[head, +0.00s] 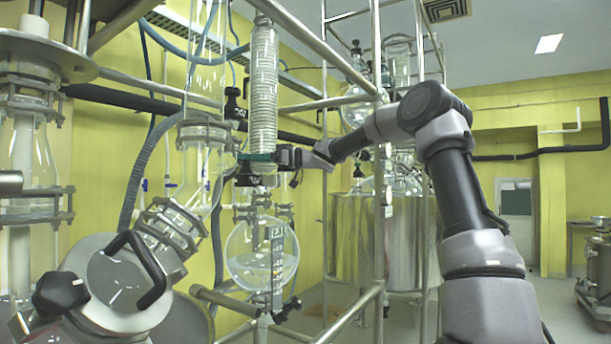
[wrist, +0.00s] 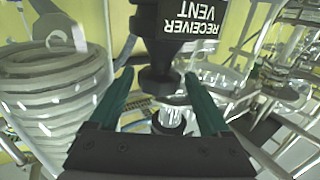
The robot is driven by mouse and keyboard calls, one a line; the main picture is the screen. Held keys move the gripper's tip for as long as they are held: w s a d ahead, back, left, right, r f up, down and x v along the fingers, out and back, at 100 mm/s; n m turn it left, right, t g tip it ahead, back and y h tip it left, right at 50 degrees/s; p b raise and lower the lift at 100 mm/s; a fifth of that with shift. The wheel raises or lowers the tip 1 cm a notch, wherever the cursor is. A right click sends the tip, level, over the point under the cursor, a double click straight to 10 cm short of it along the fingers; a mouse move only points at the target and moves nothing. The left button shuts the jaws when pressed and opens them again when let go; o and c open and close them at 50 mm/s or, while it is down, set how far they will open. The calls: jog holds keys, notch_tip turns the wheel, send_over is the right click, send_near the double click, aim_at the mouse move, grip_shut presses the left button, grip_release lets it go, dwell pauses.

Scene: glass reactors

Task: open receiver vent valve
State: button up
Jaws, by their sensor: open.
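The receiver vent valve shows in the wrist view as a black body with an upside-down white "RECEIVER VENT" label (wrist: 188,32). Its black knob (wrist: 157,84) lies below the label. My gripper (wrist: 158,76) is open, with one green finger on each side of the knob. A gap shows at both sides, and the fingers do not appear to touch the knob. In the head view my gripper (head: 250,157) reaches left to the glassware beside the coiled condenser. The valve there is small and partly hidden by the fingers, so its handle position cannot be told.
The coiled condenser (head: 263,85) stands close to my gripper and also fills the left of the wrist view (wrist: 55,95). A round glass flask (head: 262,255) hangs below. Metal frame posts (head: 377,200) stand near my arm. A steel vessel (head: 350,240) is behind.

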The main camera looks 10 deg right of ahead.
jog(key=shift+t, duration=0.3)
jog(key=m+t+h, duration=0.1)
jog(key=t, duration=0.1)
jog(key=m+t+h, duration=0.1)
jog(key=m+t, duration=0.1)
jog(key=m+t+h, duration=0.1)
jog(key=t, duration=0.1)
jog(key=shift+s+a+m, duration=0.2)
jog(key=shift+s+m, duration=0.2)
jog(key=shift+s+a+m+t+h, duration=0.1)
jog(key=shift+a+m+t+h, duration=0.05)
jog(key=shift+m+t+h, duration=1.05)
jog(key=shift+a+m+t+h, duration=0.1)
jog(key=shift+m+t+h, duration=0.75)
jog(key=shift+h, duration=0.55)
jog(key=shift+s+m+t+h, duration=0.1)
jog(key=shift+m+t+h, duration=0.25)
jog(key=shift+h, duration=0.15)
